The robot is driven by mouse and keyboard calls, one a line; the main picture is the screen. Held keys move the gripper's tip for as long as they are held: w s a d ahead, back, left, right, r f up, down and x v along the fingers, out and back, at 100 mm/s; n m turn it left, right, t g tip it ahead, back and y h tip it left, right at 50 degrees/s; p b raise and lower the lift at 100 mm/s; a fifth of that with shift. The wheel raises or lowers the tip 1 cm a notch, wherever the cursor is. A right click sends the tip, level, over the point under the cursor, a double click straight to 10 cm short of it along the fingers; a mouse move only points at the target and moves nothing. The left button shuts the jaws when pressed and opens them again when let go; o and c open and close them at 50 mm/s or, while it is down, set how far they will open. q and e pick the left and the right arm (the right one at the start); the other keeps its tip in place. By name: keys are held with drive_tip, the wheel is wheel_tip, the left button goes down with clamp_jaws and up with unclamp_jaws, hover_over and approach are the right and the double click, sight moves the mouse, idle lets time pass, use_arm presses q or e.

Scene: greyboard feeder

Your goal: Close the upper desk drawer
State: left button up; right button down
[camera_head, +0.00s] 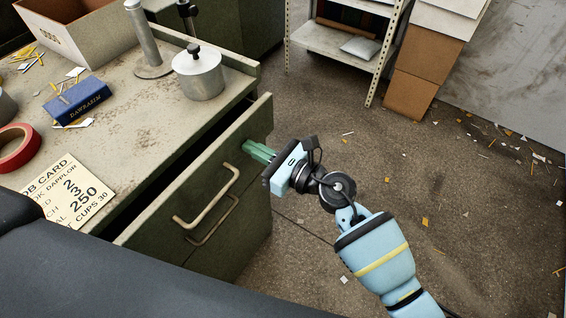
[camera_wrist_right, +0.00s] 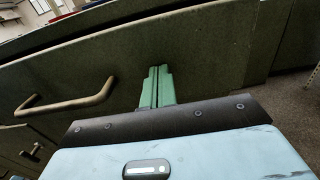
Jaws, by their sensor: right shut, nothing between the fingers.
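The upper desk drawer (camera_head: 190,185) is dark green and stands partly open; a dark gap shows between its front and the worn desk top. Its bent metal handle (camera_head: 207,199) is on the front panel, and it also shows in the wrist view (camera_wrist_right: 68,103). My right gripper (camera_head: 250,149) is shut and empty. Its green fingers (camera_wrist_right: 157,84) point at the drawer front, to the right of the handle, at or very close to the panel; I cannot tell if they touch. My left gripper is not in view.
A lower handle (camera_head: 214,221) sits below. The desk top holds a lidded metal pot (camera_head: 200,77), a blue box (camera_head: 77,101), red tape (camera_head: 15,148) and a printed card (camera_head: 70,190). Shelving (camera_head: 335,45) and cartons (camera_head: 420,70) stand behind. The littered floor at right is open.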

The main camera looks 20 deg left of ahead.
sight(246, 159)
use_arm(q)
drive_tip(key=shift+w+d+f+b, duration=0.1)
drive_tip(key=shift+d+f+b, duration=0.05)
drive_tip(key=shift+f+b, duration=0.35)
use_arm(e)
drive_tip(key=x, duration=0.3)
drive_tip(key=shift+r, duration=0.15)
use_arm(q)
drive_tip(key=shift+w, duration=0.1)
use_arm(e)
drive_tip(key=shift+a+r, duration=0.15)
